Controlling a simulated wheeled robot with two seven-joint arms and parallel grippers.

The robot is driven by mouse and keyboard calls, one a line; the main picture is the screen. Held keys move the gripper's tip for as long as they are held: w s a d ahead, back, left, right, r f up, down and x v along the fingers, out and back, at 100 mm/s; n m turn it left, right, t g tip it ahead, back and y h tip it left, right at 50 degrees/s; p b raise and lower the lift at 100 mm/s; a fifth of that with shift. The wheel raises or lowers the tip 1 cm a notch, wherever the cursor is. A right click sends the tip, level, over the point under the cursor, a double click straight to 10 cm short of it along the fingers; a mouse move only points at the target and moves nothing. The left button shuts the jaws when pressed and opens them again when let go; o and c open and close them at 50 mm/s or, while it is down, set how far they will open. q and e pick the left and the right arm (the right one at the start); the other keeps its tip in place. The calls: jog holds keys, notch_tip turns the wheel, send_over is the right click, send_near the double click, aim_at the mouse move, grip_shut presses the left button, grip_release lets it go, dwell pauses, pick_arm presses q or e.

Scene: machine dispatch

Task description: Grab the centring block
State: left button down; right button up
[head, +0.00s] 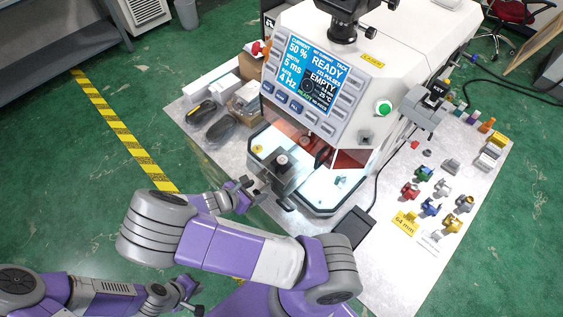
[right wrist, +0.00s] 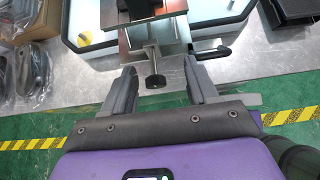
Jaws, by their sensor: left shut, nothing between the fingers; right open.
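A metal fixture block (head: 285,173) stands at the open front of the machine chamber; whether it is the centring block I cannot tell. In the right wrist view its metal body (right wrist: 155,38) shows at the top, with a dark-knobbed screw (right wrist: 155,80) pointing towards me. My right gripper (head: 250,187) is open just in front of it. In the right wrist view the fingers (right wrist: 160,88) stand either side of the knob, apart from it. Small coloured saddle-like blocks, including a red one (head: 409,190) and a blue one (head: 431,207), stand right on the table. My left gripper (head: 190,291) is shut and empty, low at left.
The white machine (head: 330,75) shows READY and EMPTY on its screen. A dark tray (head: 355,227) lies in front of it. Wrapped parts (head: 213,122) and a cardboard box (head: 246,97) sit left. A yellow 64 mm label (head: 405,222) lies near the coloured blocks.

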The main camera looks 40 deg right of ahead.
aim_at(272, 166)
jog(key=d+h, duration=0.1)
jog(key=d, duration=0.2)
jog(key=w+d+r+h, duration=0.1)
jog(key=d, duration=0.2)
jog(key=w+d+r+h, duration=0.1)
jog(key=d, duration=0.3)
jog(key=shift+r+h+b, duration=0.2)
jog(key=shift+h+b, duration=0.1)
grip_shut()
